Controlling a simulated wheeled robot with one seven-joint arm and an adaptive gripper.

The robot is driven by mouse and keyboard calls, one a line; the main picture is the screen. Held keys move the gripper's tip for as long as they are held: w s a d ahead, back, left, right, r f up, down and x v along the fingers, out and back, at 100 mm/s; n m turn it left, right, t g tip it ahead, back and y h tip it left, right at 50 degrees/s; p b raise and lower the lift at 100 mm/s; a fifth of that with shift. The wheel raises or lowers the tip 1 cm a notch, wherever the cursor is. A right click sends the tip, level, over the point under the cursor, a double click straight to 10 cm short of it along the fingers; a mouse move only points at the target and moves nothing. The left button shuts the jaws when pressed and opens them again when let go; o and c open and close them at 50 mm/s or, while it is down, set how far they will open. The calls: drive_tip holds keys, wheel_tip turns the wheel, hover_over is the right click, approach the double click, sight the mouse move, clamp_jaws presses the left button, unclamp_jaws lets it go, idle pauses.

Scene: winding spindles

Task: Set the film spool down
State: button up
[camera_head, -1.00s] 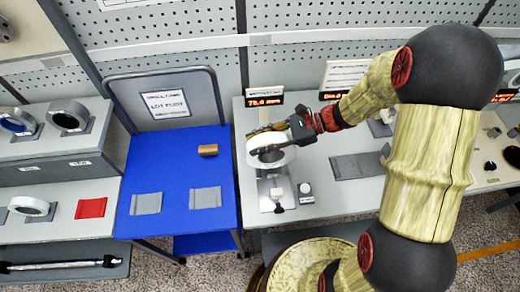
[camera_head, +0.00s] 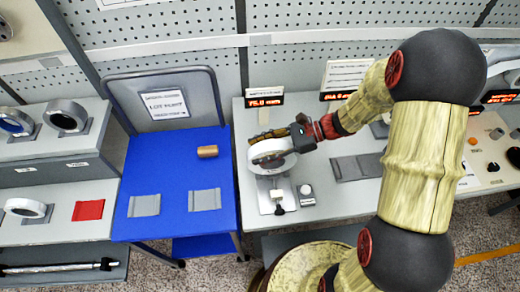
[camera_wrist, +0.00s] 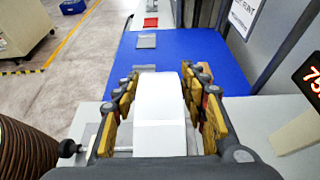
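The film spool (camera_head: 272,155) is a white ring-shaped roll in the head view, held at the left end of the grey bench. My gripper (camera_head: 268,142) is shut on it, with its fingers along both sides of the roll. In the wrist view the white spool (camera_wrist: 160,112) fills the space between the yellow finger pads. A grey measuring stand (camera_head: 272,190) lies just below the spool in the head view. The spool seems raised over it, but the gap cannot be told. The spool's hole is partly hidden by the gripper.
A blue table (camera_head: 175,222) to the left carries two grey cradles (camera_head: 145,205) (camera_head: 204,199) that look empty, and a copper-coloured cylinder (camera_head: 207,151). A grey shelf (camera_head: 55,232) further left holds other rolls and a red cradle (camera_head: 89,210). An empty grey cradle (camera_head: 357,167) lies right of the spool.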

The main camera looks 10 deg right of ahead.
drive_tip(key=shift+o, duration=0.2)
drive_tip(key=shift+d+r, duration=0.1)
drive_tip(key=shift+r, duration=0.1)
drive_tip(key=p+v, duration=0.2)
drive_tip(key=v, duration=0.9)
drive_tip(key=shift+d+r+p, duration=0.1)
drive_tip(key=shift+d+p, duration=0.15)
drive_tip(key=shift+p, duration=0.15)
drive_tip(key=shift+s+r+n, duration=0.15)
drive_tip(key=shift+r+n, duration=0.05)
drive_tip(key=shift+n, duration=0.1)
drive_tip(key=s+d+r+n+t+h, duration=0.2)
drive_tip(key=s+r+n+t+h, duration=0.3)
drive_tip(key=s+r+n+h, duration=0.8)
drive_tip(key=shift+s+d+r+n+t, duration=0.25)
drive_tip(key=shift+s+r+n, duration=1)
drive_tip(key=shift+n, duration=0.95)
drive_tip(key=shift+w+r, duration=0.15)
